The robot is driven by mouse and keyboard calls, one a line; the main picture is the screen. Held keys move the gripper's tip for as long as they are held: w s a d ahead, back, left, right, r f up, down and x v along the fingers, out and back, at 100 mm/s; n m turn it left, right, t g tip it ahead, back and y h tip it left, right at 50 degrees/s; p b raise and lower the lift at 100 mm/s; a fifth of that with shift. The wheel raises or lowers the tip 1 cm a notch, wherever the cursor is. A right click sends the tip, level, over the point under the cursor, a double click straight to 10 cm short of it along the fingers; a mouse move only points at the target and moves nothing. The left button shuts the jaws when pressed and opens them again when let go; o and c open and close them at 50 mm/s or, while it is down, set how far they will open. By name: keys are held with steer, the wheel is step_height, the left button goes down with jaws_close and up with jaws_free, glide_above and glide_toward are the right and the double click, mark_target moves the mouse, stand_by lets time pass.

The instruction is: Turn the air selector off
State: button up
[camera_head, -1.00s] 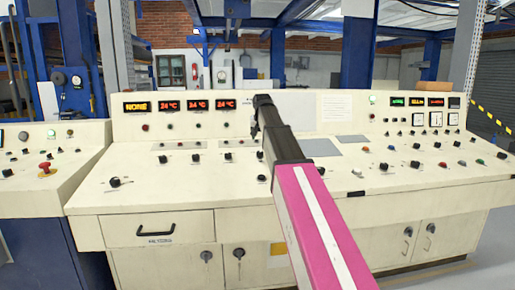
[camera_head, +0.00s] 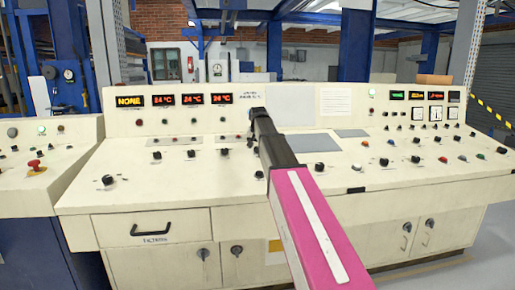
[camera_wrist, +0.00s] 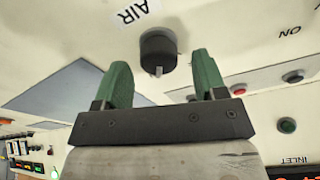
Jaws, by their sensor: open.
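The air selector (camera_wrist: 158,48) is a round black knob with a pale pointer mark, on the cream panel next to an upside-down "AIR" label (camera_wrist: 137,12) in the wrist view. My gripper (camera_wrist: 163,78) is open, with its green fingers apart. The knob shows between and just beyond the fingertips; I see no contact. In the head view my gripper (camera_head: 251,141) is small and partly hidden by my arm, over the middle of the console. I cannot tell for certain which small black knob there is the air selector.
The cream console (camera_head: 190,190) carries several other knobs and buttons. A flat grey panel (camera_wrist: 75,90) lies to the left.

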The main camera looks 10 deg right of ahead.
steer(key=shift+w+f, duration=0.2)
steer(key=shift+f, duration=0.3)
steer(key=c, duration=0.9)
steer(key=shift+n, duration=0.4)
steer(key=n+y, duration=0.1)
steer(key=n, duration=1)
steer(key=shift+g+y, duration=0.3)
steer(key=shift+y, duration=0.1)
steer(key=shift+n, duration=0.4)
